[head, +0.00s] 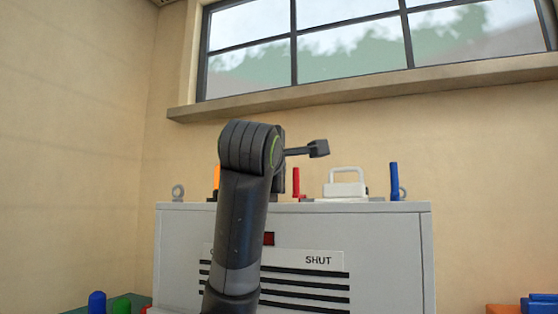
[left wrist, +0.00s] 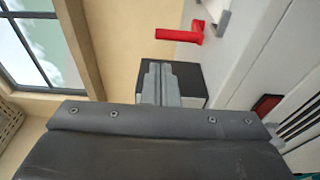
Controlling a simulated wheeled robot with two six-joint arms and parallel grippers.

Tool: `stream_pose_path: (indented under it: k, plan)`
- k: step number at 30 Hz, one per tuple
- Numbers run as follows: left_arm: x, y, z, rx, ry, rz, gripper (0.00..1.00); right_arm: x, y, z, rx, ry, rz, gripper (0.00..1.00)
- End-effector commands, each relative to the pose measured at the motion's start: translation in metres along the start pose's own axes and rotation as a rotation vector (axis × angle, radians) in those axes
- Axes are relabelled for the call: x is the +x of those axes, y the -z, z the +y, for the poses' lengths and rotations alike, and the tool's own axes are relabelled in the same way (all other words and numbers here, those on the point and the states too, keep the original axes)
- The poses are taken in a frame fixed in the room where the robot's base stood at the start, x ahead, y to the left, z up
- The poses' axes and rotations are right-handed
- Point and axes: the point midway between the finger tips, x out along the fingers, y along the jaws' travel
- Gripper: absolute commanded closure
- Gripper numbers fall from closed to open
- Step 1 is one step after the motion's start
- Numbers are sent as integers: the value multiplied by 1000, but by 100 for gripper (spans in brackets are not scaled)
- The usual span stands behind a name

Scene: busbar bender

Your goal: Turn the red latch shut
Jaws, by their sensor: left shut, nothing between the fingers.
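The red latch (head: 296,182) stands upright on top of the grey cabinet (head: 385,250) in the head view, just right of my left arm. In the left wrist view the red latch (left wrist: 182,35) shows as a bent red bar near the top. My left gripper (left wrist: 155,80) is shut and empty, with a visible gap in the picture between its fingers and the latch. In the head view my left wrist hides most of that gripper. My right gripper is not in view.
An orange lever (head: 216,176), partly hidden by my arm, a white handle (head: 345,184) and a blue lever (head: 394,181) also stand on the cabinet top. A red square (head: 268,238) is on its front above a "SHUT" label (head: 318,260). A dark block (left wrist: 190,80) sits behind my fingers.

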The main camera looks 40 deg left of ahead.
Motion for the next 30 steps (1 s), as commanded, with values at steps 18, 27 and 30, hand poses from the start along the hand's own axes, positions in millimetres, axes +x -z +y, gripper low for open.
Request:
stream_pose_path:
  k: [18,27,30]
  plan:
    - [64,0,0,2,2,0,100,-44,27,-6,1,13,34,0]
    - [65,0,-1,2,2,-1,100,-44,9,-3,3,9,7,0]
    - [64,-1,-2,2,2,-1,100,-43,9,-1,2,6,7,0]
